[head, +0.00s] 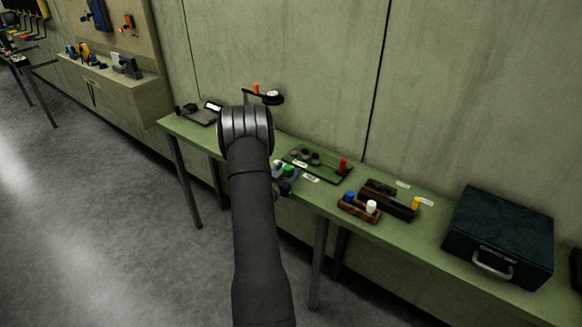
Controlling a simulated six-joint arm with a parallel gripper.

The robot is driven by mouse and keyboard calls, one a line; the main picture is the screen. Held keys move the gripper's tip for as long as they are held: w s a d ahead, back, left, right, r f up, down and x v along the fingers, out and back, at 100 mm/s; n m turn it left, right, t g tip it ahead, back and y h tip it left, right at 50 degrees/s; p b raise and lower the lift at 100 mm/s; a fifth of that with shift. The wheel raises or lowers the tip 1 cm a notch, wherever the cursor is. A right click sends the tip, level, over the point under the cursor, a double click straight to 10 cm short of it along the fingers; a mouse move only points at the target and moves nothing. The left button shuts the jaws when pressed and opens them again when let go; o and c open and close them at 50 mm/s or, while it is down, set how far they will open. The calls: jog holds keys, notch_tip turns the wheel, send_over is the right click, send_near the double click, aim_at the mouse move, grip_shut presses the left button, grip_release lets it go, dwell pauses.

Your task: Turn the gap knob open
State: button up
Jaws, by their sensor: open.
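My arm (257,225) rises from the bottom of the head view to a rounded joint in front of the bench. A green board (330,174) on the bench carries small dark round parts (305,155) and a red upright piece (343,165). One of the round parts may be the gap knob, but the labels are too small to read. A small cluster with a green top (288,170) and dark parts shows just right of my arm at the bench's front edge; I cannot tell what it is.
The green bench (440,243) also bears a brown tray (358,209) with blue and white pieces, a dark tray (388,201) with a yellow piece, and a dark case (499,233). A stand (268,97) and a grey device (200,115) are at the left. The wall is close behind.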

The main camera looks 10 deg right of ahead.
aim_at(290, 166)
jog(key=shift+x, duration=1.6)
jog(key=shift+c, duration=0.2)
jog(key=c, duration=0.9)
jog(key=shift+c, duration=0.2)
jog(key=shift+n+t+y, duration=0.3)
jog(key=shift+n+y, duration=0.1)
jog(key=shift+y, duration=0.1)
jog(key=n+t+y, duration=0.1)
jog(key=y, duration=0.1)
jog(key=n+t+y, duration=0.1)
jog(key=n+y, duration=0.1)
jog(key=shift+w+a+y, duration=0.1)
jog(key=shift+a+y, duration=0.15)
jog(key=shift+y, duration=0.05)
jog(key=shift+a+n+t+y, duration=0.2)
jog(key=shift+n+y, duration=0.75)
jog(key=shift+y, duration=0.45)
jog(key=shift+a+n+t+y, duration=0.2)
jog(key=shift+n+y, duration=0.75)
jog(key=shift+y, duration=0.45)
